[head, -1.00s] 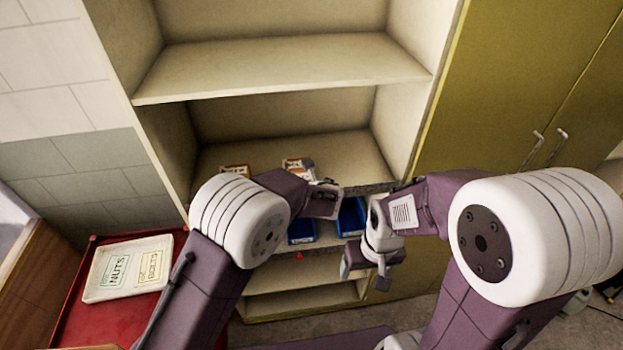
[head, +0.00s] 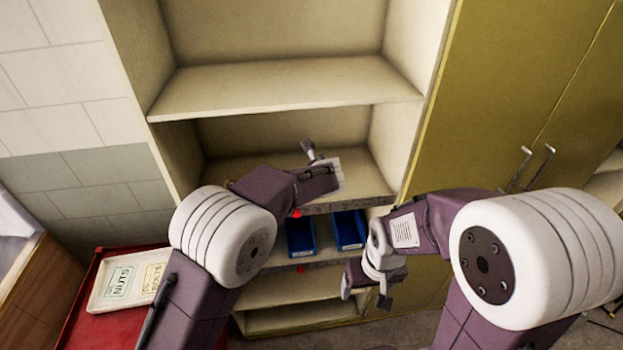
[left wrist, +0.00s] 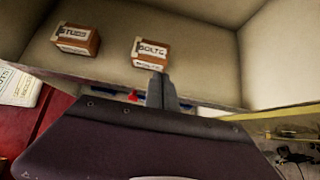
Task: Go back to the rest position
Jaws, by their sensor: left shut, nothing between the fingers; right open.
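My left gripper (head: 309,150) is in front of the middle shelf, its tip pointing up. In the left wrist view its fingers (left wrist: 161,90) are together with nothing between them. They show just below a box labelled BOLTS (left wrist: 150,52); I cannot tell whether they touch it. My right gripper (head: 366,296) is open and empty, low in front of the cabinet's lower shelves.
A STUDS box (left wrist: 75,40) sits left of the BOLTS box on the shelf (left wrist: 205,85). Two blue bins (head: 301,237) (head: 348,230) stand on the shelf below. A tray (head: 125,284) labelled NUTS lies on a red surface (head: 85,325) at left. Olive cabinet doors (head: 500,110) are at right.

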